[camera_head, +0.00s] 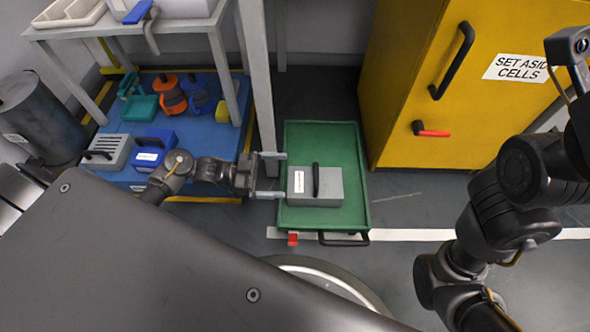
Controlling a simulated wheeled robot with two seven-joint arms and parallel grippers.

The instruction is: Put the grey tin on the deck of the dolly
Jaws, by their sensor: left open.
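The grey tin (329,188), a box with a black handle and a white label, sits on the green deck of the dolly (322,145), towards its near end. My left gripper (284,175) is open and empty. Its two fingers point right, with their tips at the left edge of the dolly, just left of the tin. The fingers are not around the tin; whether one touches it I cannot tell.
A ribbed grey box (108,153), a blue box (153,150) and several coloured items lie on a blue platform (196,140) under a white table (130,27). A yellow cabinet (410,80) stands right of the dolly. A grey cylinder (38,115) stands far left. The dolly's far deck is clear.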

